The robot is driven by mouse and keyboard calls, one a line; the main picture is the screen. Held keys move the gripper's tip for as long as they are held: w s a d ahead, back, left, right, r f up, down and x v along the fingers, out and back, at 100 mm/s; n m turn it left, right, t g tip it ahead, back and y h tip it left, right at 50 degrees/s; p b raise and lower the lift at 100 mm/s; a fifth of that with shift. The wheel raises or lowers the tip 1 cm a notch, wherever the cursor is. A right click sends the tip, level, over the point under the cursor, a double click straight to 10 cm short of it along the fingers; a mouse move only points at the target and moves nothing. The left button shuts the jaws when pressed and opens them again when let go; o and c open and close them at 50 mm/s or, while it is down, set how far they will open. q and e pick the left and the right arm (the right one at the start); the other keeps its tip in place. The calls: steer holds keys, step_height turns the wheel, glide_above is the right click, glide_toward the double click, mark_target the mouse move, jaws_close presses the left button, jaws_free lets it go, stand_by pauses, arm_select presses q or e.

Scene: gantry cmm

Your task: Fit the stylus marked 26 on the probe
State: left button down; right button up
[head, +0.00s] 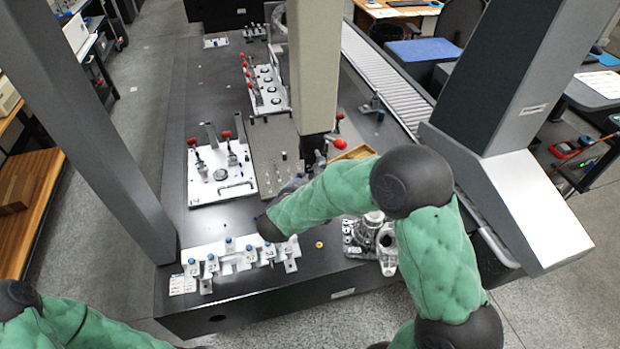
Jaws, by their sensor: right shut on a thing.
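A white stylus rack (222,247) stands at the near edge of the black table, with several numbered holders and blue-topped styli. The numbers are too small to read surely. The holder at its right end (291,259) shows no blue top. My right gripper (294,184) is beyond the rack, mostly behind my green forearm, near the foot of the beige column (315,75). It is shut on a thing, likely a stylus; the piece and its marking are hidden. The dark probe head (312,148) is at the column's lower end, partly covered. My left gripper is out of view.
A white fixture plate (215,188) with red-knobbed clamps lies left of the column, and another (263,82) lies farther back. Grey gantry legs (85,130) flank the table. A roller conveyor (385,75) runs along the right.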

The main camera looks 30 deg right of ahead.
steer(key=shift+p, duration=0.75)
stand_by(0.8)
steer(key=shift+r+p, duration=0.25)
steer(key=shift+p, duration=0.25)
stand_by(0.9)
steer(key=shift+s, duration=0.1)
steer(key=o, duration=1.1)
steer(key=shift+c, duration=0.2)
steer(key=shift+a, duration=0.1)
steer(key=v, duration=1.2)
